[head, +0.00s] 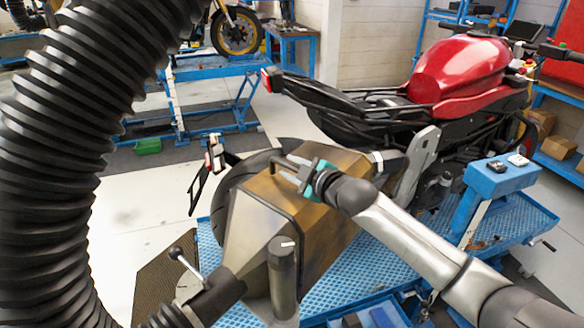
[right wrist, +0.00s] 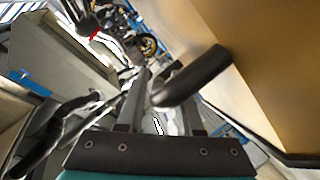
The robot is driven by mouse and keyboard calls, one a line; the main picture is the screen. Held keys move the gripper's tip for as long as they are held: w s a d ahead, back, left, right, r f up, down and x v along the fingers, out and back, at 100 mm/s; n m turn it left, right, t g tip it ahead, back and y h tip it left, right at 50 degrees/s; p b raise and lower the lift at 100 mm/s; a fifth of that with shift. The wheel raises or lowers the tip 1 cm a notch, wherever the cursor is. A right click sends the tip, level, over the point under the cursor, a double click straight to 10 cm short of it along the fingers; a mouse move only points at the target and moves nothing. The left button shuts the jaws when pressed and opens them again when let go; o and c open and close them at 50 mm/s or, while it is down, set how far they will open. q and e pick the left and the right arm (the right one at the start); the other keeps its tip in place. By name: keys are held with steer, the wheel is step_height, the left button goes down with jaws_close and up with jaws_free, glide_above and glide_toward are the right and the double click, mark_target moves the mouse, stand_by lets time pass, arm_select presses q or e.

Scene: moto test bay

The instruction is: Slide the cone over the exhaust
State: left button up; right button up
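The cone, as I read it, is the large tapered brown and grey hood (head: 322,215) beside the motorcycle's rear wheel in the head view. Its tan wall (right wrist: 255,60) fills the right of the right wrist view. A dark round-ended handle (right wrist: 197,76) sticks out from that wall. My right gripper (head: 291,172) is at the hood's upper face, close to this handle. In the right wrist view its fingers (right wrist: 160,72) are apart, and the handle crosses in front of the right finger. The exhaust cannot be made out clearly. My left gripper cannot be made out.
A thick black ribbed hose (head: 55,150) fills the left. A red motorcycle (head: 465,72) stands on a blue lift platform (head: 505,218). A black fitting with a lever (head: 195,290) is at the lower left. Open floor (head: 150,200) lies left of the wheel.

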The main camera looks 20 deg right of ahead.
jaws_close()
stand_by(1.1)
